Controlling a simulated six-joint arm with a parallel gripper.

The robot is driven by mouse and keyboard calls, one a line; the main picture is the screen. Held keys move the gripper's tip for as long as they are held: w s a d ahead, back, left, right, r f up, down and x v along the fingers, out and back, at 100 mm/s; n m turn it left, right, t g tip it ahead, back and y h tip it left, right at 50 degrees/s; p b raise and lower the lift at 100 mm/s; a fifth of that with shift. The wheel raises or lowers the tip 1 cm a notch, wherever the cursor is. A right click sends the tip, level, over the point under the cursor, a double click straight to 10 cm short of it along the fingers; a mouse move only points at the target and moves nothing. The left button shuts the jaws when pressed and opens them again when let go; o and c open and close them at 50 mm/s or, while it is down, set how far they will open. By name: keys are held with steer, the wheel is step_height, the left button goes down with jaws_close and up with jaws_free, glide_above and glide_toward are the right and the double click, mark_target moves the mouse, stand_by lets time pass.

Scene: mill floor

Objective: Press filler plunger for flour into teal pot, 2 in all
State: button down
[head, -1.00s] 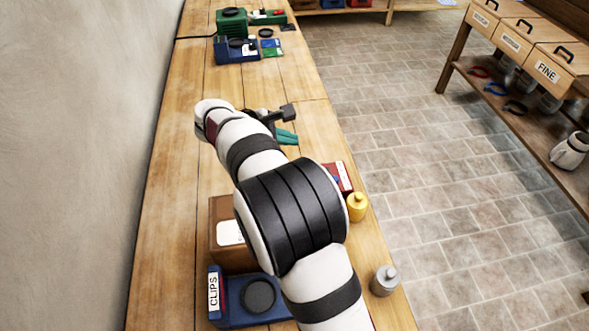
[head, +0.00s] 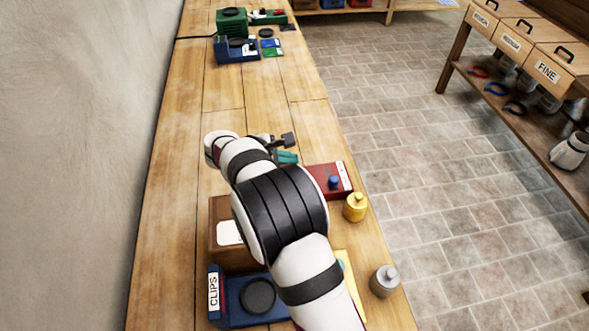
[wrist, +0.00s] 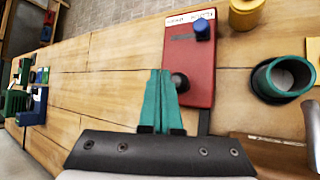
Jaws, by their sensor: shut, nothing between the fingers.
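A red filler box (wrist: 188,62) with a white label, apparently reading FLOUR, lies on the bench in the wrist view. It has a blue knob (wrist: 203,28) near the label and a dark round knob (wrist: 180,82) near its other end; I cannot tell for sure which is the plunger. It also shows in the head view (head: 322,172). The teal pot (wrist: 258,80) stands to its right in the wrist view, with something pale inside; my arm hides it in the head view. My gripper (wrist: 160,74) has its teal fingers shut and empty, just left of the dark knob; contact is unclear.
A yellow canister (head: 356,208) and a grey canister (head: 385,281) stand near the bench's right edge. A brown box (head: 221,257) and a blue CLIPS box (head: 230,318) are beside my arm. Green and blue devices sit far back. The bench between is clear.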

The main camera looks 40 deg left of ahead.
steer(key=shift+f, duration=0.6)
stand_by(1.6)
steer(key=shift+f, duration=0.4)
steer(key=shift+f, duration=0.95)
stand_by(0.7)
stand_by(0.3)
steer(key=shift+r, duration=1.35)
steer(key=shift+r, duration=2.5)
